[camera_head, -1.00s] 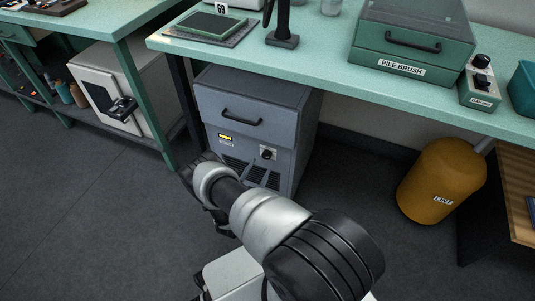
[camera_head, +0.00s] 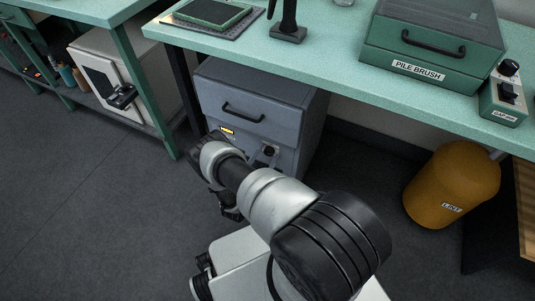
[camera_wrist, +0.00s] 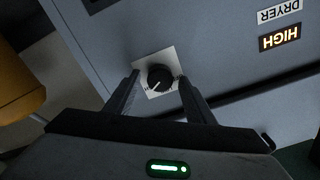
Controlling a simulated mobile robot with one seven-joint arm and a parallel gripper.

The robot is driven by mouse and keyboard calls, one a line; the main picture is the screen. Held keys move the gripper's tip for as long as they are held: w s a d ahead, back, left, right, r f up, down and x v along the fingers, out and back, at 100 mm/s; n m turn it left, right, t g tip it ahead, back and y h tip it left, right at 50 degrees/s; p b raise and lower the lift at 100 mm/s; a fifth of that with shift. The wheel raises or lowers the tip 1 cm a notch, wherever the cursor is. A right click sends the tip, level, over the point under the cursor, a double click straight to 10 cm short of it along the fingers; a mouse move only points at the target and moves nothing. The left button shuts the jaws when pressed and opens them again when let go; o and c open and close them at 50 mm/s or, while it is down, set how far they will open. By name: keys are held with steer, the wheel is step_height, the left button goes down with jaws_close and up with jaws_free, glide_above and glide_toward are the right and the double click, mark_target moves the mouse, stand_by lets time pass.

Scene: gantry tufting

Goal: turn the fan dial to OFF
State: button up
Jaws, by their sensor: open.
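The fan dial, a round black knob (camera_wrist: 160,76) on a pale square plate, sits on the front of a grey cabinet. In the wrist view the cabinet front (camera_wrist: 225,85) carries an upside-down DRYER label (camera_wrist: 280,11) and a lit HIGH display (camera_wrist: 280,38). A light pointer mark shows on the knob. My gripper (camera_wrist: 158,86) is open, with one finger on each side of the knob in the picture. I cannot tell whether either finger touches it. In the head view the dial (camera_head: 269,151) shows just beyond my arm, which hides much of the cabinet's lower front.
A green bench (camera_head: 345,60) overhangs the cabinet (camera_head: 262,92). A yellow LINT bin (camera_head: 452,182) stands to the right. A second bench with a white box (camera_head: 148,82) is at the left. Dark floor (camera_head: 85,190) is clear at the left.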

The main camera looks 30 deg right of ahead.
steer(key=c, duration=1.1)
steer(key=shift+o, duration=0.2)
